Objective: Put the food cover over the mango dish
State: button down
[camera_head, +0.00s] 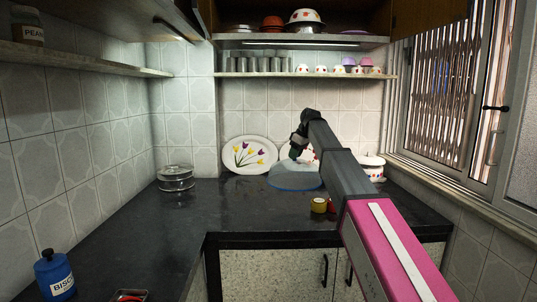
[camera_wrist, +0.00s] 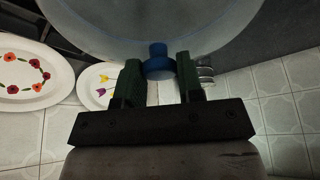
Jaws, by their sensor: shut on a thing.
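The food cover (camera_head: 290,181) is a pale translucent dome with a blue rim, at the back of the dark counter in the head view. In the wrist view the dome (camera_wrist: 100,25) fills the top, and its blue knob (camera_wrist: 158,66) sits between my fingers. My gripper (camera_wrist: 159,72) is shut on that knob; it also shows above the cover in the head view (camera_head: 298,152). I cannot tell whether the rim touches the counter. I cannot make out the mango dish; it may be hidden by the cover or my arm.
A white tulip plate (camera_head: 237,154) leans on the back wall. A white lidded pot (camera_head: 372,166) stands right of my arm. Small yellow and red items (camera_head: 319,206) are in front of the cover. Stacked steel containers (camera_head: 175,178) stand left. A blue jar (camera_head: 54,274) is at front left.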

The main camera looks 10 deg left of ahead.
jog(key=s+d+m, duration=0.2)
jog(key=d, duration=1.3)
jog(key=shift+s+t, duration=0.25)
jog(key=shift+t, duration=0.15)
jog(key=shift+f, duration=0.15)
jog(key=shift+f, duration=5.7)
jog(key=c, duration=0.7)
grip_release()
